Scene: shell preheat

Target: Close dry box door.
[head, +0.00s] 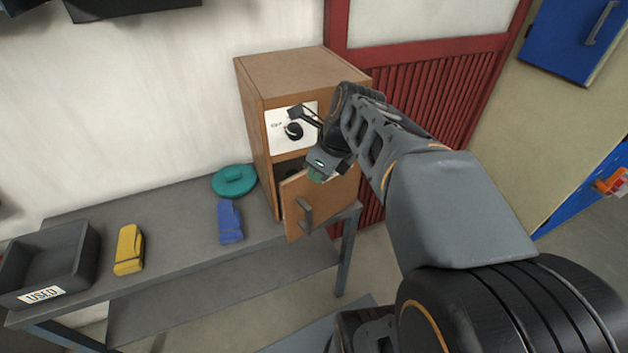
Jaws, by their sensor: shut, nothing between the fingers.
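The dry box (253,108) is a brown wooden cabinet on the right end of the grey bench. A white panel with a black knob (293,130) is on its upper front. Its door (292,197) below the panel stands partly open, swung out toward me, with a grey bar handle (306,214). My gripper (297,115) is in front of the white panel, above the door, close to the knob. The gripper is shut and empty; I cannot tell whether it touches the panel. My wrist hides part of the door opening and the door's upper right.
On the bench (180,232) lie a teal round lid (234,181), a blue folded item (230,222) and a yellow one (129,250). A dark tray (45,262) labelled USED is at the left end. A red slatted panel (440,110) stands behind the box.

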